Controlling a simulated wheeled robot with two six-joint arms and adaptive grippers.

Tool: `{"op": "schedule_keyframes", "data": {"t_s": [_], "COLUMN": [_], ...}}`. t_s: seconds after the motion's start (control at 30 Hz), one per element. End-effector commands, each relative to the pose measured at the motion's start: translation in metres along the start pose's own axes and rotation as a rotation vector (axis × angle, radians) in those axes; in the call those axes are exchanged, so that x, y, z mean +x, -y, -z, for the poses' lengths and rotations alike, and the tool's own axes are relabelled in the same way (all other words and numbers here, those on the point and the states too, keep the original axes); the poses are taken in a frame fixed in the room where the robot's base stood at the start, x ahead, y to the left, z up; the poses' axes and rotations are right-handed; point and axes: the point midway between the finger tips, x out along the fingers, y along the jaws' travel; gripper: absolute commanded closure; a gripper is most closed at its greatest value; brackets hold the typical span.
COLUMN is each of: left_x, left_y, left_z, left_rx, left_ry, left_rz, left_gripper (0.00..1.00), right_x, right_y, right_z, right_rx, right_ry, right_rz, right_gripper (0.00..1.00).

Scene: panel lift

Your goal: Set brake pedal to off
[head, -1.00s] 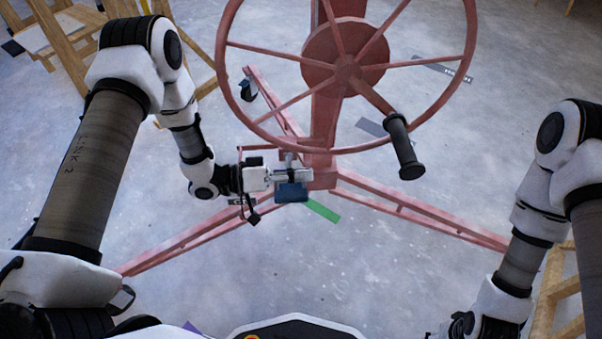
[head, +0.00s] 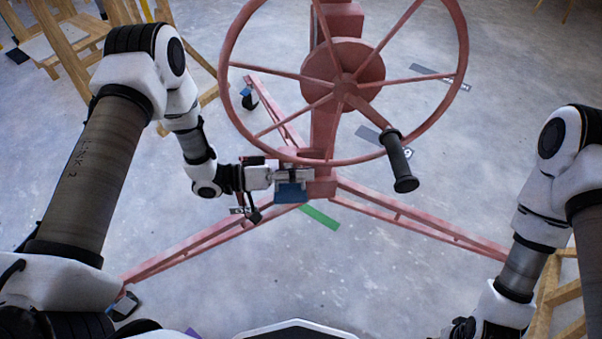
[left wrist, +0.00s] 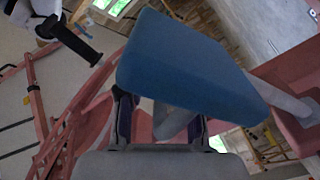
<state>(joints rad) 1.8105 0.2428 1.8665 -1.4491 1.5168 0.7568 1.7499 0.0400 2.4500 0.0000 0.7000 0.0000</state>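The brake pedal (head: 291,193) is a blue block low on the red lift's post, below the big hand wheel. In the left wrist view the blue pedal (left wrist: 185,68) is large and tilted, just beyond the fingers, with a grey bar below it. My left gripper (head: 286,175) is at the pedal in the head view, overlapping its upper edge. In the wrist view its fingers (left wrist: 162,128) stand apart below the pedal; whether they touch it or the bar is unclear. My right arm is at the lower right, its gripper cut off by the frame.
The red hand wheel (head: 236,110) with a black handle (head: 398,162) hangs over the work area. Red base legs (head: 420,220) spread left and right. A green strip (head: 320,216) lies on the floor. Wooden frames stand at upper left and lower right.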

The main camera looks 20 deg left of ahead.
Motion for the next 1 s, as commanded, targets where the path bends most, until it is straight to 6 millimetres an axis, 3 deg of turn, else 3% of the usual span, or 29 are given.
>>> {"op": "schedule_keyframes", "data": {"t_s": [0.33,0.73,1.0], "left_x": [-0.011,-0.104,-0.119], "left_y": [0.002,0.001,0.001], "left_z": [0.0,0.001,-0.001], "left_rx": [-0.001,0.001,0.0], "left_ry": [-0.003,-0.005,0.001], "left_rz": [0.005,0.003,0.001], "left_gripper": [0.65,0.65,0.65], "right_x": [0.0,0.0,0.0], "right_y": [0.0,0.0,0.0], "right_z": [0.0,0.0,0.0], "right_rx": [0.0,0.0,0.0], "right_ry": [0.0,0.0,0.0], "right_rz": [0.0,0.0,0.0], "right_gripper": [0.51,0.51,0.51]}}
